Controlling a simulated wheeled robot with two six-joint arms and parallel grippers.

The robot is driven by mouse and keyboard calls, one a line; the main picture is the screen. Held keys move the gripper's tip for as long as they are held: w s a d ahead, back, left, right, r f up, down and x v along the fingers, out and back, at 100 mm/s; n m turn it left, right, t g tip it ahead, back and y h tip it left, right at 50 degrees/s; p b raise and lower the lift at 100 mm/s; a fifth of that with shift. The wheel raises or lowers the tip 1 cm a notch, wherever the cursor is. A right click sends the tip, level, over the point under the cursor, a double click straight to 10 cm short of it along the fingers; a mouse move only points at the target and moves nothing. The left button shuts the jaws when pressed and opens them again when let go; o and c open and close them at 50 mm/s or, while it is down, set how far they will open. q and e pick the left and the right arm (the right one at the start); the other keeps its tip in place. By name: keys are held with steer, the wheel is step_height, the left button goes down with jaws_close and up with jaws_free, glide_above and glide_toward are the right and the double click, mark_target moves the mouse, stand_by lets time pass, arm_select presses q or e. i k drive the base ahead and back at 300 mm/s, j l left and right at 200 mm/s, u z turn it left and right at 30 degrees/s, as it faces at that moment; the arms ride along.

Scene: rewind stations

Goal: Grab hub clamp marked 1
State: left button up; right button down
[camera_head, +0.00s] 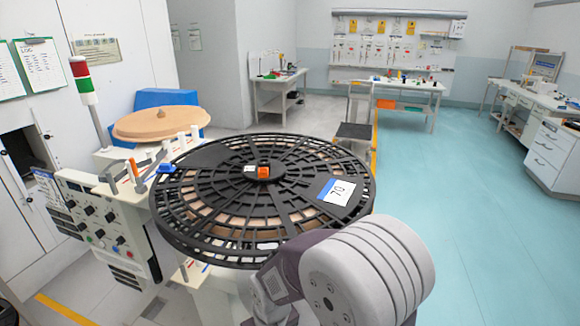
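A large black spoked reel (200,222) lies flat on the station in the camera_head view. At its centre is a round black hub with a small orange piece (264,172) standing on it. A small white tag (250,169) is beside the orange piece, and its marking is too small to read. I cannot tell for certain whether the orange piece is the hub clamp marked 1. Part of my arm, with a large pale rounded link, covers the bottom middle, in front of the reel's near right edge. No gripper fingers show.
A label reading 70 (339,191) lies on the reel. A control panel (100,225) and a red, white and green signal light (83,80) stand at the left. A tan disc (160,122) is behind. Workbenches line the back and right; the teal floor (490,230) is clear.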

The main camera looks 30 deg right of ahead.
mark_target(255, 170)
steer(key=z, duration=1)
steer(key=j+z, duration=0.1)
steer(key=j, duration=0.5)
steer(key=i, duration=0.05)
